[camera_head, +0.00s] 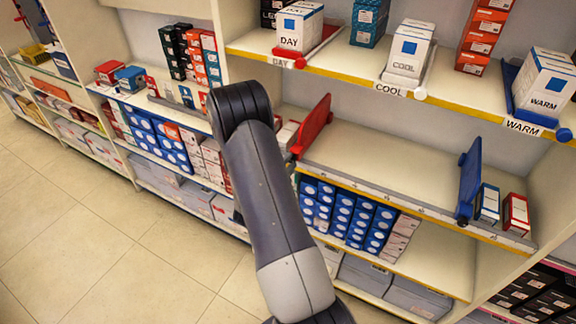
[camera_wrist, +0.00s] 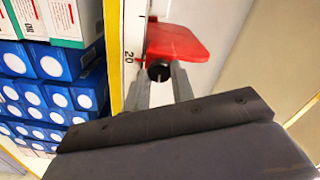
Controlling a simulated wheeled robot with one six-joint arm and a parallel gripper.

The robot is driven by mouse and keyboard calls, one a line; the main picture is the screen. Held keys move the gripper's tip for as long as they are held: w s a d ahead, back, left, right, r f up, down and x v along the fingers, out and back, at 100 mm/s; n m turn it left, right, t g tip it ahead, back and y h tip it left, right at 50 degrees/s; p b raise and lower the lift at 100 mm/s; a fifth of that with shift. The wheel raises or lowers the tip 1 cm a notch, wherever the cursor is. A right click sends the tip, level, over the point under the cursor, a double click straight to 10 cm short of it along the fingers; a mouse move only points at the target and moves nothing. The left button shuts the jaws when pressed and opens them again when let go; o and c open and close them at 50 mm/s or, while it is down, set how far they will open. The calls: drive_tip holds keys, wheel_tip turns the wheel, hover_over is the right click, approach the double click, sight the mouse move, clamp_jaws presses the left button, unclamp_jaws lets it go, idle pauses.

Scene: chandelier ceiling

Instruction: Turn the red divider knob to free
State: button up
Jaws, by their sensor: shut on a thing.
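The red divider (camera_head: 314,127) stands upright at the left end of the middle shelf, behind the rail. In the wrist view the red divider (camera_wrist: 178,43) shows just beyond my fingertips. Its knob (camera_wrist: 158,72), a dark round end, sits at the rail's front beneath the red plate. My gripper (camera_wrist: 160,84) has one grey finger on each side of the knob and is shut on it. In the head view my arm hides the gripper and the knob. Whether the knob is at locked or free cannot be read.
A white scale rail (camera_wrist: 132,45) with a yellow edge runs beside the knob. A blue divider (camera_head: 470,180) stands further right, with small boxes (camera_head: 515,212) beyond it. The shelf between the dividers is bare. Stacked blue boxes (camera_head: 345,212) fill the shelf below.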

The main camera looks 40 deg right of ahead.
drive_tip(key=n+b, duration=0.1)
drive_tip(key=n, duration=0.1)
drive_tip(key=n+b, duration=0.1)
drive_tip(key=b, duration=0.1)
drive_tip(key=shift+f+n, duration=0.2)
drive_tip(key=shift+n, duration=0.2)
drive_tip(key=n+b, duration=0.2)
drive_tip(key=n, duration=0.2)
drive_tip(key=shift+r+n+b, duration=0.1)
drive_tip(key=shift+n+b, duration=0.2)
drive_tip(key=shift+w+r+n, duration=0.1)
drive_tip(key=shift+n, duration=4.4)
drive_tip(key=o, duration=1)
drive_tip(key=shift+a, duration=0.15)
drive_tip(key=b+v, duration=0.1)
drive_tip(key=v, duration=0.9)
drive_tip(key=shift+s+a, duration=0.2)
drive_tip(key=shift+a, duration=0.05)
